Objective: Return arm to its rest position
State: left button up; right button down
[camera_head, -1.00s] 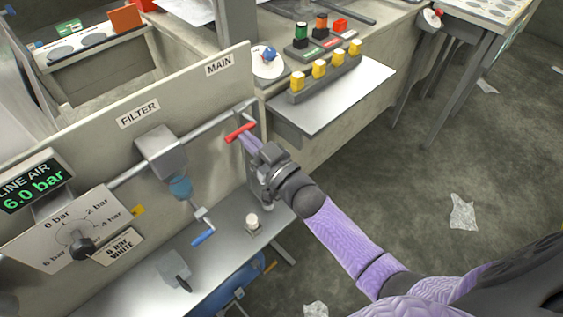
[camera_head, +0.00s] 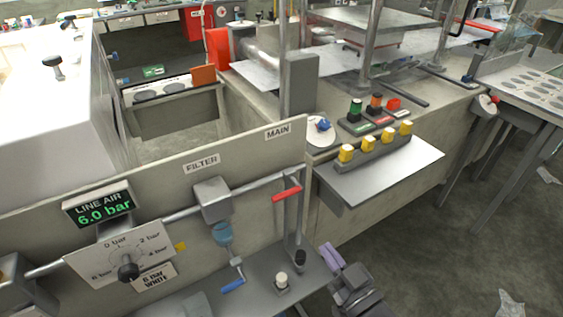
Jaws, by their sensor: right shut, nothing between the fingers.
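My right gripper (camera_head: 332,257) shows at the lower middle, its purple fingers shut and empty. It is just right of the lower shelf of the air panel, below and apart from the red MAIN handle (camera_head: 286,190). Its grey wrist (camera_head: 358,298) runs off the bottom edge, so most of the right arm is out of view. My left gripper is not in view.
The panel (camera_head: 240,180) carries the FILTER unit (camera_head: 212,198), a blue-handled drain (camera_head: 233,284) and a 6.0 bar display (camera_head: 100,204). A bench shelf (camera_head: 385,178) with yellow buttons (camera_head: 366,147) juts out above right. Open floor (camera_head: 430,270) lies to the right.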

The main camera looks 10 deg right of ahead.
jog(key=s+d+f+m+g+h, duration=0.1)
jog(key=s+f+g+h, duration=0.4)
jog(key=f, duration=0.6)
jog(key=s+d+f+m+g, duration=0.1)
jog(key=s+f+g, duration=0.4)
jog(key=f, duration=0.6)
jog(key=s+f+g, duration=0.4)
jog(key=s, duration=0.8)
jog(key=s+f+g+h, duration=0.1)
jog(key=s+f+g, duration=0.3)
jog(key=s, duration=0.8)
jog(key=shift+d+f+n+h, duration=0.2)
jog(key=shift+f+n+h, duration=0.1)
jog(key=shift+f, duration=0.4)
